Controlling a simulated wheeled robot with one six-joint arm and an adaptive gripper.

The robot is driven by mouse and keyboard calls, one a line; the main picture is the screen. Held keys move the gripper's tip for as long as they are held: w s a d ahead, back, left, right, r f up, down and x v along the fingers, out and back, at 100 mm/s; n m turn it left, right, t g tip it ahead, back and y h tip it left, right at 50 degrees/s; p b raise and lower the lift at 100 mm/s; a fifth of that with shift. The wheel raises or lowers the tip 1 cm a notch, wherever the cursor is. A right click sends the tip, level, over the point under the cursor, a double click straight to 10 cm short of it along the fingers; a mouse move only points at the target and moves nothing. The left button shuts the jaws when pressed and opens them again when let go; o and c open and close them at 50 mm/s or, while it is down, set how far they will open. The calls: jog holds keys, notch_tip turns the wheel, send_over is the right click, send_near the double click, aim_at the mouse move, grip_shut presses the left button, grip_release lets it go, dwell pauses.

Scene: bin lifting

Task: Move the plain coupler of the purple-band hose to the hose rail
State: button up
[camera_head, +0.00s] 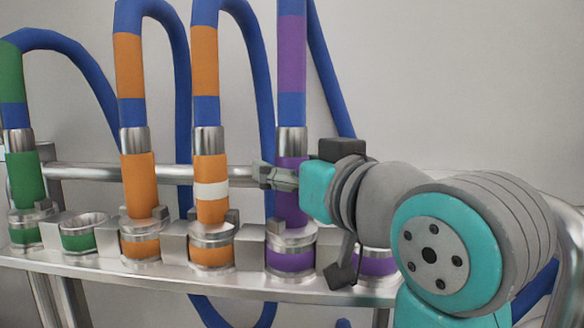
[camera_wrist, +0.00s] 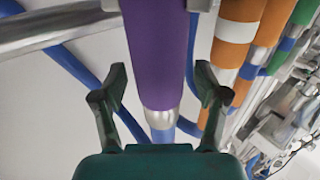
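The purple-band hose (camera_head: 291,55) hangs down to a plain purple coupler (camera_head: 287,205), which stands upright in a purple-marked socket (camera_head: 290,260). No white stripe shows on the coupler, though my gripper hides part of it. In the wrist view the coupler (camera_wrist: 160,50) lies between my gripper's fingers, with a metal collar below it. My gripper (camera_wrist: 160,88) is open, with a gap on both sides of the coupler. In the head view my gripper (camera_head: 272,176) reaches across the coupler from the right. A horizontal metal rail (camera_head: 90,173) runs behind the hoses.
An orange coupler with a white stripe (camera_head: 211,191) stands close left, then a plain orange coupler (camera_head: 139,190) and a green coupler (camera_head: 25,180). A green socket (camera_head: 84,236) is empty. Another purple socket (camera_head: 375,264) is partly hidden by my arm.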

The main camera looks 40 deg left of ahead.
jog(key=v, duration=0.7)
jog(key=shift+d, duration=0.25)
dwell(0.4)
